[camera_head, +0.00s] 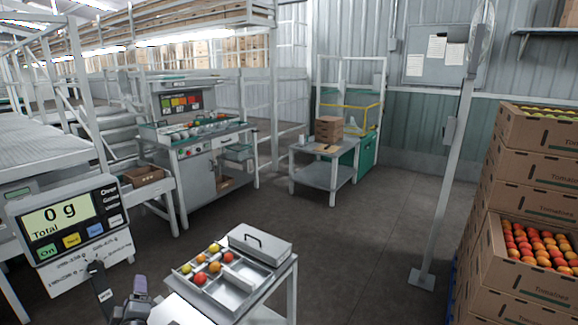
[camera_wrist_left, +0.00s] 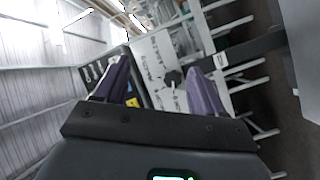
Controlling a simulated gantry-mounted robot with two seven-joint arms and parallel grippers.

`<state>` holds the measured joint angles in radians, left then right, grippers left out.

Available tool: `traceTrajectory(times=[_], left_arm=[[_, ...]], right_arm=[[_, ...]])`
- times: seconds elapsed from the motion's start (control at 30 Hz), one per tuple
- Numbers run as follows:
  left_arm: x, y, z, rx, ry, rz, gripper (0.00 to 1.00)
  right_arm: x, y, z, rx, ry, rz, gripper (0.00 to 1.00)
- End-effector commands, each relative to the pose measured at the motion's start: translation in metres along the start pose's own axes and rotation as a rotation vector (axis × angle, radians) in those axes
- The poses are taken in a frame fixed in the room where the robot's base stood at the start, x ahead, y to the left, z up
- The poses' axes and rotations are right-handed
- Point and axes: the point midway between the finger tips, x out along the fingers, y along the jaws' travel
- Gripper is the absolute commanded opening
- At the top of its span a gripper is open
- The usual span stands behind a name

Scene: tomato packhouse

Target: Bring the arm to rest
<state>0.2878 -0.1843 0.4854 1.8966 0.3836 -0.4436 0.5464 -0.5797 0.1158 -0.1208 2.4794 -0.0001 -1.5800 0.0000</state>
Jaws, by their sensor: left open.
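My left gripper (camera_head: 138,292) is at the bottom left of the head view, beside the tray stand and in front of the scale. In the left wrist view its two purple fingers (camera_wrist_left: 158,72) stand apart with nothing between them. The scale display (camera_head: 62,218) reads 0 g. A metal sorting tray (camera_head: 235,290) on a small stand holds several red, orange and yellow tomatoes (camera_head: 208,266) in its compartments. A grey lid with a handle (camera_head: 260,246) sits at its far end. My right gripper is not in view.
Stacked tomato cartons (camera_head: 536,205) stand at the right, near a grey post (camera_head: 447,150). A sorting bench (camera_head: 195,150) stands at the back left. The floor (camera_head: 365,240) in the middle is clear.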

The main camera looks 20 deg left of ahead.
Motion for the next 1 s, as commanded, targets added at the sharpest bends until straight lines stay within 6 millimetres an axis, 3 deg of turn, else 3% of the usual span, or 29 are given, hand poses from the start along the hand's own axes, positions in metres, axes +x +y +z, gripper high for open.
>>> traceTrajectory(times=[0.17,0.23,0.33,0.5,0.73,0.8,1.0], left_arm=[[-0.089,-0.011,0.072,0.490,-0.422,0.034,0.70],[-0.135,-0.026,0.099,0.673,-0.591,0.047,0.70],[-0.201,-0.051,0.123,0.900,-0.810,0.067,0.70],[-0.301,-0.092,0.135,1.197,-1.119,0.103,0.70],[-0.412,-0.130,0.115,1.484,-1.456,0.164,0.70],[-0.410,-0.103,0.101,1.481,-1.447,0.164,0.70],[-0.413,-0.056,0.071,1.476,-1.444,0.161,0.70]], right_arm=[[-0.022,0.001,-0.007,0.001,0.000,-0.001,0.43],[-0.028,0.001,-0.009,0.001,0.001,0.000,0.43],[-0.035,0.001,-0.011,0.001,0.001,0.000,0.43],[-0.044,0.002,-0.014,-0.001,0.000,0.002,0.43],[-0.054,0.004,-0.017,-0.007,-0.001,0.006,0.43],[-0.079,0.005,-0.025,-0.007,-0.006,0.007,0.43],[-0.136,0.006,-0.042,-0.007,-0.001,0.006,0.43]])
